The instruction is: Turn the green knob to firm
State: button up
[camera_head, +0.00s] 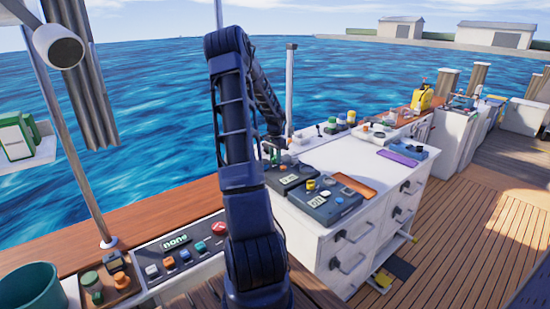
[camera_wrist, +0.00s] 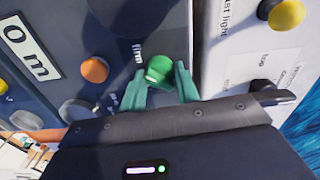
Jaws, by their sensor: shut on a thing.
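The green knob (camera_wrist: 159,67) sits on a dark panel (camera_wrist: 105,30) in the wrist view. My gripper (camera_wrist: 160,84) has its two teal fingers on either side of the knob, shut on it. The word "firm" (camera_wrist: 137,52) is printed just up and left of the knob. Another label, lower left of the knob, is partly hidden by a finger and cannot be read. I cannot tell which mark the knob points to. In the head view my gripper (camera_head: 274,150) is at the back of the white cabinet, and the knob cannot be made out there.
In the wrist view an orange button (camera_wrist: 95,70), a grey knob (camera_wrist: 75,111) and a "0 m" display (camera_wrist: 30,47) are left of the green knob. A white panel with a yellow knob (camera_wrist: 286,15) is at right. Several devices crowd the white cabinet (camera_head: 345,232).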

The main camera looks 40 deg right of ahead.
jog(key=o, duration=1)
notch_tip(320, 180, up, 11)
jog(key=shift+f, duration=0.1)
jog(key=shift+a, duration=0.1)
dwell(0.5)
jog(key=s+a+r+n+t, duration=0.1)
jog(key=s+a+r+n, duration=0.15)
jog(key=a+r, duration=0.45)
jog(key=s+a+r+n+t, duration=0.1)
jog(key=s+a+r+n, duration=0.15)
jog(key=a, duration=0.85)
jog(key=s+a+r+n, duration=0.25)
jog(key=a+r, duration=0.25)
jog(key=a, duration=0.5)
jog(key=s+a+n+t, duration=0.1)
jog(key=s+a+n, duration=0.2)
jog(key=s+a, duration=0.3)
jog(key=s+a+n, duration=0.3)
jog(key=s+a, duration=0.3)
jog(key=s+a+r+n+t, duration=0.1)
jog(key=s+a+n, duration=0.2)
jog(key=s+a, duration=0.3)
jog(key=shift+s+a+n+t, duration=0.2)
jog(key=shift+s+n+t, duration=0.15)
jog(key=shift+s, duration=0.2)
